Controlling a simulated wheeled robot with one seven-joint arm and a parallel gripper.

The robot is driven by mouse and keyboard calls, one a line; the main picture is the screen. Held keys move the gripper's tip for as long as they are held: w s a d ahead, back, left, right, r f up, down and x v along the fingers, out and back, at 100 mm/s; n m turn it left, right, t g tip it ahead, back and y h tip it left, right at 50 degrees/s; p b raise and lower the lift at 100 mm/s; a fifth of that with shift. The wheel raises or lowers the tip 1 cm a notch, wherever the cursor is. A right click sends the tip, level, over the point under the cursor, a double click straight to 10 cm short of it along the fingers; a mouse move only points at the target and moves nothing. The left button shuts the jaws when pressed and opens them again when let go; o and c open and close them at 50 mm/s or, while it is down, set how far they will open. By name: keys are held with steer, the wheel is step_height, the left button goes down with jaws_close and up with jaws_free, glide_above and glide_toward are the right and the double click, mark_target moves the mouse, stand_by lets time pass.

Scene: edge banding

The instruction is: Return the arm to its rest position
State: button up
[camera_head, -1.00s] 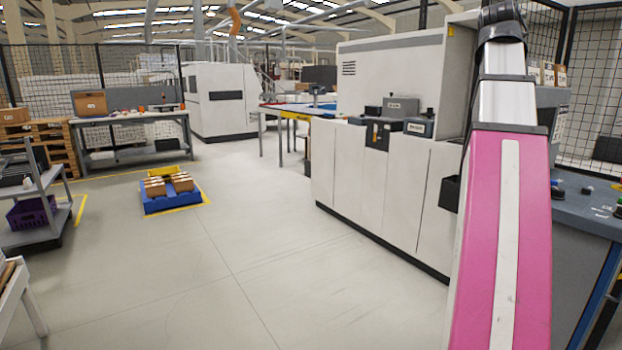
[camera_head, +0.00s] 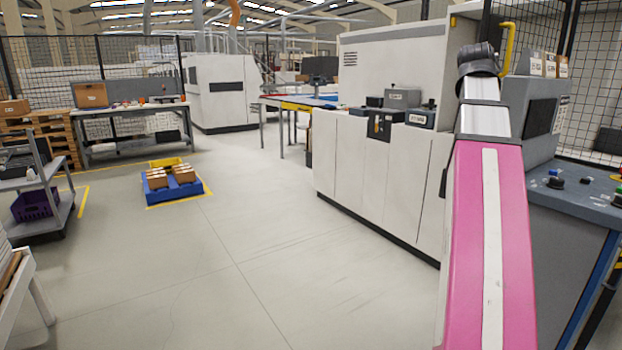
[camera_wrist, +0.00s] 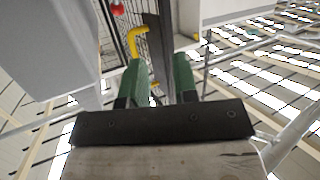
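My arm, a pink link (camera_head: 490,240) with a white stripe, rises along the right of the head view to a silver section and a dark joint (camera_head: 478,58). My gripper is out of the head view. In the wrist view my gripper (camera_wrist: 158,72) has two green fingers standing apart with nothing between them. Beyond the fingers are a yellow bent pipe (camera_wrist: 140,38) and dark mesh. Roof lights fill the right of that tilted view.
A long white machine (camera_head: 375,175) stands left of my arm, a grey control console (camera_head: 570,205) to its right. A blue pallet (camera_head: 173,192) with brown boxes lies on the floor. A grey cart (camera_head: 40,205) is at left. The middle floor is clear.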

steer(key=w+a+f+n+g+y, duration=0.15)
steer(key=a+f, duration=0.25)
steer(key=f, duration=0.9)
steer(key=w+a+f+n+g+y, duration=0.15)
steer(key=a+f, duration=0.25)
steer(key=f, duration=0.9)
steer(key=w+a+f+g+y, duration=0.25)
steer(key=a+f, duration=0.25)
steer(key=f, duration=0.7)
steer(key=s+a+f+n+g+y, duration=0.1)
steer(key=s+a+f, duration=0.4)
steer(key=f, duration=0.6)
steer(key=s+a+f+n+g+y, duration=0.1)
steer(key=s+a+f+g, duration=0.3)
steer(key=f, duration=0.7)
steer(key=s+a+f+n+g+y, duration=0.1)
steer(key=s+a+f, duration=0.5)
steer(key=f, duration=0.6)
steer(key=shift+s+a+g, duration=0.35)
steer(key=shift+s+g, duration=0.4)
steer(key=shift+s, duration=0.25)
